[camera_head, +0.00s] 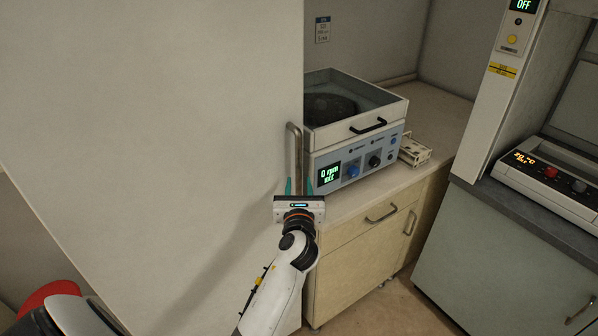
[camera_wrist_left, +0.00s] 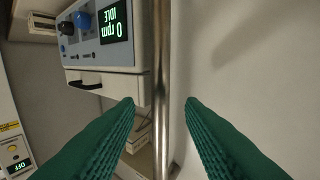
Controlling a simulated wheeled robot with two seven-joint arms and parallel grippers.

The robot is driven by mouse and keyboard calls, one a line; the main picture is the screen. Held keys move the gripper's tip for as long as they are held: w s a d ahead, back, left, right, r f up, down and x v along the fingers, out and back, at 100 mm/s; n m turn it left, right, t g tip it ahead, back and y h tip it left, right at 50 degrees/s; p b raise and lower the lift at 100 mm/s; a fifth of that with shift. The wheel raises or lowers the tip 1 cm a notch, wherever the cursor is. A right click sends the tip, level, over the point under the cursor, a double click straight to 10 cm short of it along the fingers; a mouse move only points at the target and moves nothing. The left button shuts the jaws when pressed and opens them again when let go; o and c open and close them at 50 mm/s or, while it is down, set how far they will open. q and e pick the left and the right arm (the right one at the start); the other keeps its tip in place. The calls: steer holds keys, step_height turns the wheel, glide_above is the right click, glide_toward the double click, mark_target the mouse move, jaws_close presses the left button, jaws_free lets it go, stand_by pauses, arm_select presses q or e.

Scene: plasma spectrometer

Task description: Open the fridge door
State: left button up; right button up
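The fridge door (camera_head: 150,130) is a large plain off-white panel filling the left of the head view. Its upright metal handle (camera_head: 296,150) sits at the panel's right edge, and it also shows in the wrist view (camera_wrist_left: 161,70) as a vertical bar. My left gripper (camera_head: 299,186) is at the lower part of the handle. Its two green fingers are open, one on each side of the bar in the wrist view, with gaps visible. I cannot tell how deep the bar lies between them. The door appears closed. My right gripper is not in view.
A spinning device (camera_head: 354,150) reading 0 rpm stands on a beige cabinet (camera_head: 350,255) just right of the handle. A grey bench (camera_head: 510,245) with a hotplate-like unit (camera_head: 553,185) is farther right. Some bare floor (camera_head: 385,312) shows between them.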

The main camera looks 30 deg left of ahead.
mark_target(299, 177)
arm_select(q)
steer(key=x, duration=0.5)
steer(key=shift+s, duration=0.1)
jaws_close()
